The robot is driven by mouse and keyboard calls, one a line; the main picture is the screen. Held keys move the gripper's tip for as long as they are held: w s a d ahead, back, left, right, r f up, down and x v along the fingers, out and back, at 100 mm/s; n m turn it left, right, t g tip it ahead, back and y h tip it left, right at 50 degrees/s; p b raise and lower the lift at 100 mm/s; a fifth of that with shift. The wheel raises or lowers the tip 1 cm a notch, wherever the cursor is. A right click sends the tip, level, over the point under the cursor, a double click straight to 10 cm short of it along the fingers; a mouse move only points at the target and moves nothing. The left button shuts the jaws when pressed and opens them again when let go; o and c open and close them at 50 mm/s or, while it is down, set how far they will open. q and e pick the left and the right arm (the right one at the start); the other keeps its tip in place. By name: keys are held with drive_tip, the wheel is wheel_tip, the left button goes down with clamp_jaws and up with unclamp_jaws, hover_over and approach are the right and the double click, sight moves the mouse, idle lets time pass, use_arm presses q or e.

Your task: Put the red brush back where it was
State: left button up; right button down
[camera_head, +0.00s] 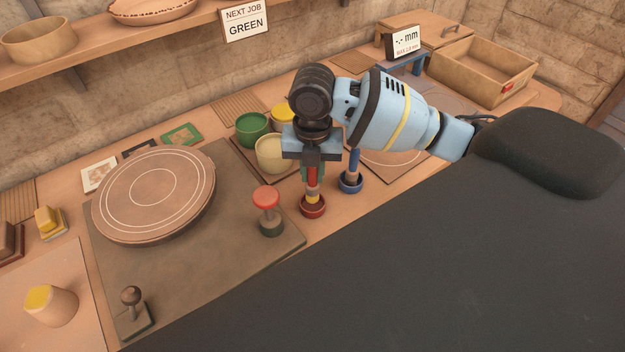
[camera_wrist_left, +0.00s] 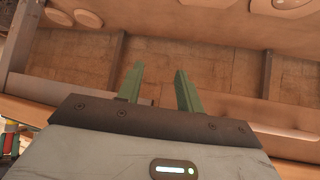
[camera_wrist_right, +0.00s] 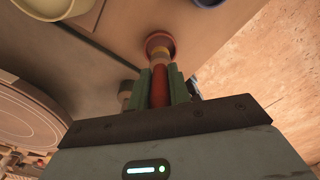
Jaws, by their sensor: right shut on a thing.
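The red brush (camera_head: 313,176) is upright in my right gripper (camera_head: 312,175), which is shut on its red handle. The brush's lower end meets the red round holder (camera_head: 313,207) on the table; I cannot tell how deep it sits. In the right wrist view the red handle (camera_wrist_right: 159,86) lies between the green fingers, with the red holder (camera_wrist_right: 160,42) past its yellow band. A blue brush (camera_head: 354,160) stands in a blue holder (camera_head: 350,183) to the right. My left gripper (camera_wrist_left: 158,82) is open and empty in the left wrist view; the head view does not show it.
A red-topped press knob (camera_head: 267,210) stands close left of the red holder. Green (camera_head: 252,130), cream (camera_head: 271,154) and yellow-filled pots stand behind. A round press plate (camera_head: 155,195) lies left. A sign (camera_head: 245,20) reads NEXT JOB GREEN. An open wooden box (camera_head: 484,71) is back right.

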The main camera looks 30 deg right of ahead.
sight(313, 181)
drive_tip(key=shift+f, duration=1.6)
drive_tip(key=shift+f, duration=0.1)
drive_tip(key=c, duration=1.3)
unclamp_jaws()
wheel_tip(313, 181, up, 12)
drive_tip(key=shift+r, duration=0.1)
